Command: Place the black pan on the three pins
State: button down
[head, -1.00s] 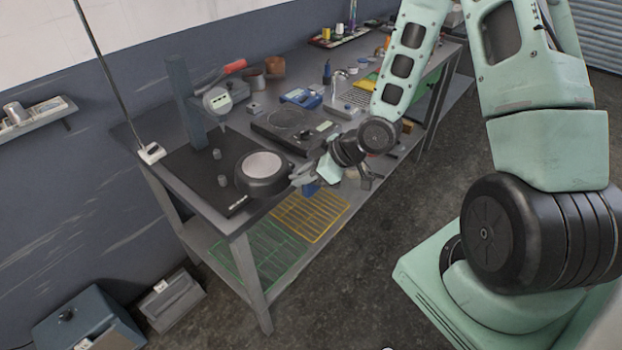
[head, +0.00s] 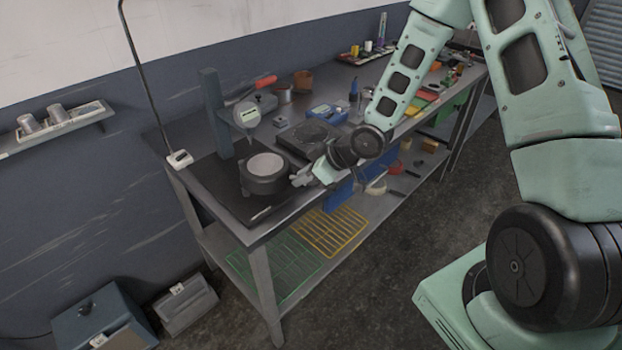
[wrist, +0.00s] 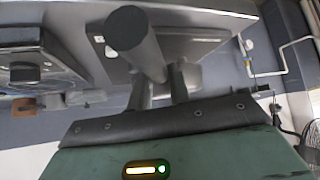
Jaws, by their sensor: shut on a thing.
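The black pan (head: 267,183), with a pale round disc on top, is over the black board (head: 208,176) at the near-left end of the workbench. The pan hides the pins, and I cannot tell whether it touches them. My gripper (head: 302,179) is at the pan's right side, shut on its handle. In the wrist view, a dark cylindrical handle (wrist: 133,38) runs between the two fingers of my gripper (wrist: 159,85). The pan's body is not clear there.
A white box with a thin upright rod (head: 179,159) stands at the bench's left corner.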

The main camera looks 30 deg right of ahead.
aim_at(288, 162)
jog(key=shift+w+a+p, duration=0.1)
jog(key=shift+w+a, duration=0.2)
jog(key=shift+w, duration=0.65)
jog(key=shift+w+a+p, duration=0.15)
jog(key=shift+w+a, duration=0.15)
jog(key=shift+w, duration=0.6)
jog(key=shift+w+a+p, duration=0.1)
jog(key=shift+w+a, duration=0.2)
jog(key=shift+w, duration=0.65)
jog(key=shift+f+b, duration=0.7)
jog(key=shift+f, duration=0.1)
jog(key=shift+f, duration=0.15)
jog(key=c, duration=1.2)
grip_release()
jog(key=p+v, duration=0.3)
jog(key=v, duration=1.4)
